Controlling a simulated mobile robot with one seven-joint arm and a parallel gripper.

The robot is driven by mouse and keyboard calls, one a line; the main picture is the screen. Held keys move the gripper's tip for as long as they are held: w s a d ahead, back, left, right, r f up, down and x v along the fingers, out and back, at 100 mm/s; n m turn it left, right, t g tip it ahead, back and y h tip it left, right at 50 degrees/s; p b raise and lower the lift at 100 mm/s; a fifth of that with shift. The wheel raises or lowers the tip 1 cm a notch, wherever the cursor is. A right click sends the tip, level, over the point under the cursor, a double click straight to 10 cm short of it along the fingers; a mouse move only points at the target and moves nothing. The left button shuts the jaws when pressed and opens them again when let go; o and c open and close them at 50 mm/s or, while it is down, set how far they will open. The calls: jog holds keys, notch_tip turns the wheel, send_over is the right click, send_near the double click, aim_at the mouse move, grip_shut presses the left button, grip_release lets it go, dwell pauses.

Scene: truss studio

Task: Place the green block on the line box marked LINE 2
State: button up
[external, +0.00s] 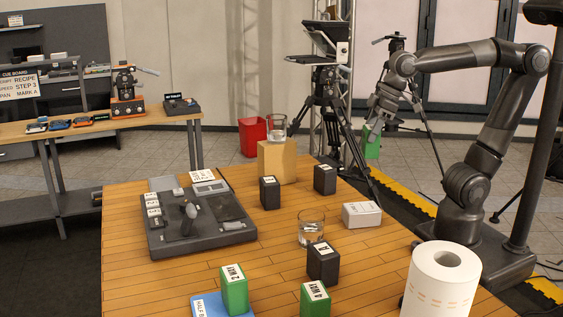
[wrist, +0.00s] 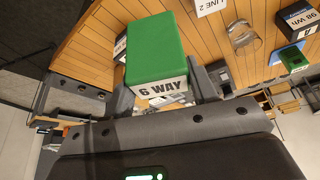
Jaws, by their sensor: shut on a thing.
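A green block labelled 6 WAY (wrist: 155,52) is held between the fingers of my gripper (external: 374,128). The block also shows in the external view (external: 372,146), hanging clear of the table, beyond its right edge. My gripper is shut on it. A white box (external: 361,215) sits on the right part of the table. In the wrist view a white box marked LINE 2 (wrist: 210,6) lies at the top edge, partly cut off. Two other green blocks, 2 WAY (external: 234,292) and 4 WAY (external: 315,300), stand at the table's near edge.
A glass (external: 311,229) stands left of the white box. Black blocks (external: 323,262) (external: 325,180) (external: 270,193), a paper roll (external: 440,285) and a grey console (external: 200,222) share the table (external: 150,285). Another glass (external: 276,127) tops a wooden block (external: 277,163).

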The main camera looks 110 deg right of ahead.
jog(key=shift+w+a+f, duration=1.2)
jog(key=shift+a+f, duration=0.25)
jog(key=shift+f, duration=0.35)
jog(key=shift+w+a+f, duration=1.25)
jog(key=shift+a+f, duration=0.2)
jog(key=shift+f, duration=0.4)
jog(key=shift+w+a+f, duration=1.2)
jog(key=shift+a+f, duration=0.25)
jog(key=shift+f, duration=0.35)
jog(key=o, duration=1.2)
jog(key=shift+f, duration=0.15)
jog(key=shift+c, duration=0.2)
jog(key=v, duration=1.2)
jog(key=s+a+f+n+t+y, duration=0.1)
jog(key=s+a+f+n, duration=0.3)
jog(key=s, duration=0.2)
jog(key=shift+a+n+y, duration=0.3)
jog(key=shift+a+y, duration=0.05)
jog(key=shift+y, duration=0.05)
